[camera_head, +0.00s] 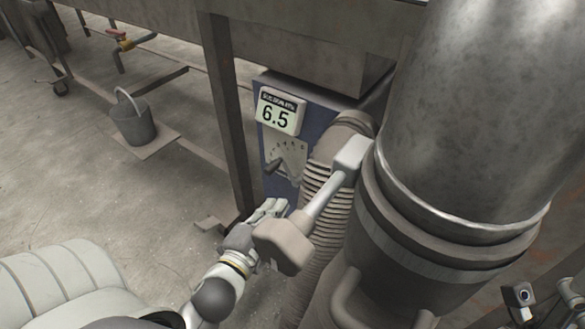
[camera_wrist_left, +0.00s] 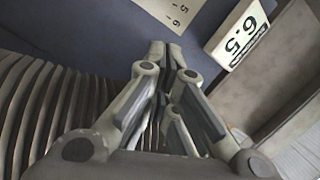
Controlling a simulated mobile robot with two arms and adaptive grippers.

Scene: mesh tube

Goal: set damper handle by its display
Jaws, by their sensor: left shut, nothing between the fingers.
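A white display (camera_head: 278,112) reads 6.5 on a blue-grey cabinet (camera_head: 312,103); it also shows, upside down, in the left wrist view (camera_wrist_left: 240,32). Below it is a scale plate (camera_head: 288,154), partly seen in the left wrist view (camera_wrist_left: 168,10), with a dark pointer (camera_head: 275,165). A lever, apparently the damper handle (camera_head: 322,200), slants from a block by the big metal duct down to a beige block (camera_head: 284,247). My left gripper (camera_head: 279,206) is shut and empty, left of the lever and below the scale plate; its closed fingertips show in the left wrist view (camera_wrist_left: 167,52).
A ribbed hose (camera_head: 325,185) runs down beside the cabinet, behind the lever. The big metal duct (camera_head: 470,110) blocks the right side. A steel post (camera_head: 228,110) stands left of the cabinet. A bucket (camera_head: 133,120) stands on a board; the floor (camera_head: 80,195) at left is mostly clear.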

